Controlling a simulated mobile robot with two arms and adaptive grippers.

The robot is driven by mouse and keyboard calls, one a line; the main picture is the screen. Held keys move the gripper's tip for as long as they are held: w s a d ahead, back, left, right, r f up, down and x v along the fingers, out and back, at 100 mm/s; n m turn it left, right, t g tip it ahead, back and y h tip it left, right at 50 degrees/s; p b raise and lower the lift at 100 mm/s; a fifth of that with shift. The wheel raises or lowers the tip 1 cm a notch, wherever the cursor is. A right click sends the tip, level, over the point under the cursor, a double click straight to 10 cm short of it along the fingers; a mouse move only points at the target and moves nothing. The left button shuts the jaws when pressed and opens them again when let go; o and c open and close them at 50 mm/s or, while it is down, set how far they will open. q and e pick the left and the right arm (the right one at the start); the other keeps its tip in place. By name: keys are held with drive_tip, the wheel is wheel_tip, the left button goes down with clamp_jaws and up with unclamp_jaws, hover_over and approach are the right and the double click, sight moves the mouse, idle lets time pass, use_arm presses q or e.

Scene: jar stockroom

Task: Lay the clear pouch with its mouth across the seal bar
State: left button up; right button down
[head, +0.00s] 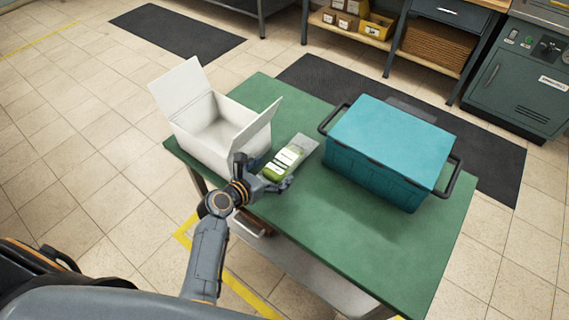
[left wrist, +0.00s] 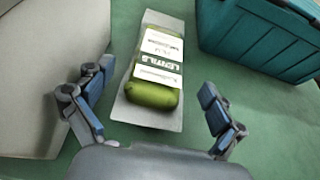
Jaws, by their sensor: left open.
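The clear pouch (head: 286,160) lies flat on the green table, between the white box and the teal crate. It holds green contents and has a white label. In the left wrist view the pouch (left wrist: 157,75) shows a label reading LENTILS and flat, greyish clear ends. My left gripper (head: 264,174) is open at the near end of the pouch. In the left wrist view its fingers (left wrist: 156,88) stand apart on either side of the pouch and do not hold it. I cannot make out a seal bar in either view. My right gripper is not in view.
A white box (head: 195,136) with raised flaps stands close left of the pouch on the green table (head: 335,240). A teal crate (head: 390,140) with dark handles stands to the right. The table's front right is bare. Shelves and a grey cabinet (head: 515,82) stand behind.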

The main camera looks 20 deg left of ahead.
sight(284, 163)
use_arm(q)
drive_tip(key=shift+b+x, duration=0.35)
drive_tip(key=shift+x, duration=2.7)
drive_tip(key=shift+a+f, duration=0.1)
drive_tip(key=shift+c, duration=0.5)
drive_tip(key=c, duration=1.4)
drive_tip(key=shift+c, duration=0.2)
